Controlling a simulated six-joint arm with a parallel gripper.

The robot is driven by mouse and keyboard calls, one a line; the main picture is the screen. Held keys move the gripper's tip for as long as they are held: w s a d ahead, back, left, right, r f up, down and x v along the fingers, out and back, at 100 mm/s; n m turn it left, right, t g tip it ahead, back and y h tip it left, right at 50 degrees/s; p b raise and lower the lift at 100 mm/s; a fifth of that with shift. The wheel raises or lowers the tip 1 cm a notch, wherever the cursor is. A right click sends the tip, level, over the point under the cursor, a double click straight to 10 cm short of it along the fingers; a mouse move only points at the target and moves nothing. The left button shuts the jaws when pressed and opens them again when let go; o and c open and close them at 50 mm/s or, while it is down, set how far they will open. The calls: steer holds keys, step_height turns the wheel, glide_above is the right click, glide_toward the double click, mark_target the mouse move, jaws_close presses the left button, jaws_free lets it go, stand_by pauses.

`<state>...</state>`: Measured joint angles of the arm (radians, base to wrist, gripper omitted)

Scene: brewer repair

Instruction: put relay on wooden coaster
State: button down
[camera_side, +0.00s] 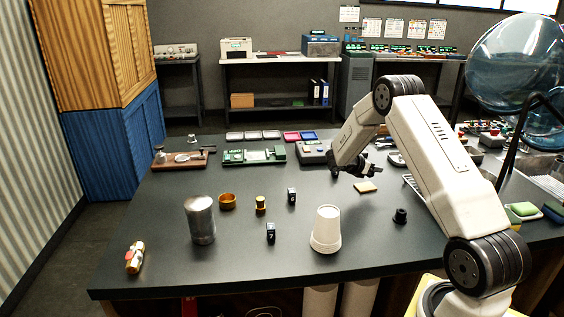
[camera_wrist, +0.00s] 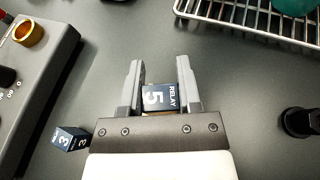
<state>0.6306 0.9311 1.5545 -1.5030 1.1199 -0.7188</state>
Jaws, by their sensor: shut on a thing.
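My gripper (camera_wrist: 159,72) is shut on a dark relay (camera_wrist: 160,97) marked "RELAY 5", held between its two grey fingers in the wrist view. In the side view my gripper (camera_side: 354,171) is above the far middle of the table, and the held relay cannot be made out there. The wooden coaster (camera_side: 365,187) is a small tan square lying on the table, just in front of and below my gripper. In the wrist view only a thin tan strip shows beside the relay; I cannot tell what it is.
Another dark relay (camera_wrist: 70,138) marked 3 lies left of my gripper. Dark blocks (camera_side: 292,195) (camera_side: 271,232), a white cup (camera_side: 326,230), a metal cylinder (camera_side: 200,220) and a black knob (camera_side: 400,216) stand nearer. A wire rack (camera_wrist: 255,18) and a grey device (camera_wrist: 35,80) flank my gripper.

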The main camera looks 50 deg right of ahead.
mark_target(369, 185)
steer(key=shift+w+d+f, duration=0.1)
steer(key=shift+d+f, duration=0.05)
steer(key=shift+f, duration=0.05)
steer(key=shift+w+d+f, duration=0.15)
steer(key=shift+w+f, duration=0.05)
steer(key=shift+f, duration=1.65)
steer(key=shift+f, duration=0.1)
steer(key=shift+c, duration=1.5)
jaws_free()
